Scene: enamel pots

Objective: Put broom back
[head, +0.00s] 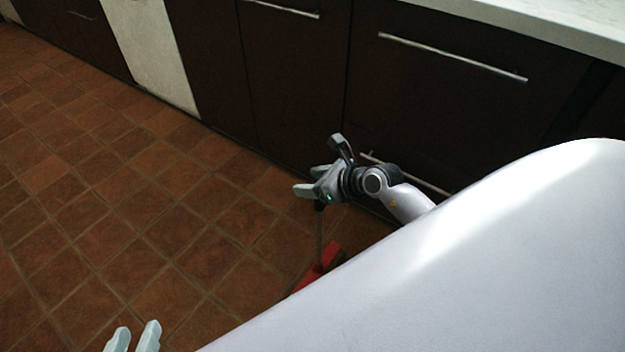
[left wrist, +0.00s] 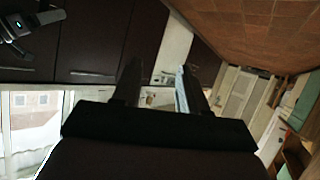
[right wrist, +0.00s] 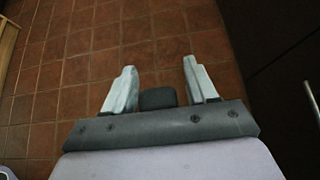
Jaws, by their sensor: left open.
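A red piece (head: 320,268), apparently the head of the broom, is low near the floor, partly hidden by my white body. A thin upright stick (head: 319,235) rises from it to just below my right gripper (head: 308,181). The right gripper is near the dark cabinets, its fingers apart. In the right wrist view (right wrist: 160,66) a dark block shows between these fingers; I cannot tell whether it is the handle's end or part of the gripper. My left gripper (head: 136,331) is open and empty at the bottom left, also in the left wrist view (left wrist: 157,67).
Dark cabinets (head: 300,70) with metal bar handles line the back, under a pale countertop (head: 540,22). A pale panel (head: 150,50) stands between cabinets at the upper left. The brown tiled floor (head: 130,190) is clear at the left.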

